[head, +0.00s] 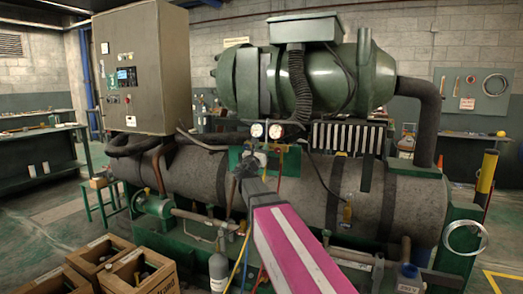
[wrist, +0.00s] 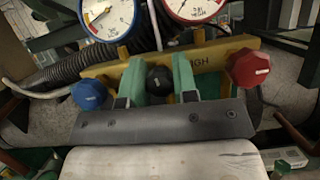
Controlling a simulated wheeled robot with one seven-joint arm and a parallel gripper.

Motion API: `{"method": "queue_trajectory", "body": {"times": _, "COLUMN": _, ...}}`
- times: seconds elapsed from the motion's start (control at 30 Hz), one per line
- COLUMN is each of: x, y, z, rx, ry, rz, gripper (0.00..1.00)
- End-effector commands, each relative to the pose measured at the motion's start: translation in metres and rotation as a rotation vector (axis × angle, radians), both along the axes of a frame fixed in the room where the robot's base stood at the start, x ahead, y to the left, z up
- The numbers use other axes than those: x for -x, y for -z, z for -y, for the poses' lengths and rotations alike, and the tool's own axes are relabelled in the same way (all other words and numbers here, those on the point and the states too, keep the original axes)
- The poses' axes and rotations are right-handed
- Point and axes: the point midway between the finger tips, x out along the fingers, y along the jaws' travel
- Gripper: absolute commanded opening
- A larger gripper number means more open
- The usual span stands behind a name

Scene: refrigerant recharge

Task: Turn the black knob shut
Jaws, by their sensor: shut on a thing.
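The black knob (wrist: 160,82) is at the middle of the yellow manifold bar (wrist: 215,57) in the wrist view. My gripper (wrist: 158,76) has its two green fingers on either side of the knob and is shut on it. A blue knob (wrist: 89,95) is at the bar's left end and a red knob (wrist: 247,68) at its right end, both clear of the fingers. In the head view my gripper (head: 247,163) reaches the manifold below the gauges, and the black knob cannot be made out there.
A blue-rimmed gauge (wrist: 107,17) and a red-rimmed gauge (wrist: 193,8) sit just above the bar. A black corrugated hose (wrist: 62,68) runs at the left. In the head view, wooden crates (head: 140,272) and a grey cylinder (head: 218,271) stand on the floor before the chiller.

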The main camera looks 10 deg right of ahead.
Motion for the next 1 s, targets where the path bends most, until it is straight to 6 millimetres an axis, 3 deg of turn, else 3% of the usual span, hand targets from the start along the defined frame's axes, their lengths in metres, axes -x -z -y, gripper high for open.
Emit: {"method": "queue_trajectory", "body": {"times": 1.0, "x": 0.0007, "y": 0.0007, "z": 0.0010, "rx": -0.722, "ry": 0.001, "rz": 0.484, "gripper": 0.03}}
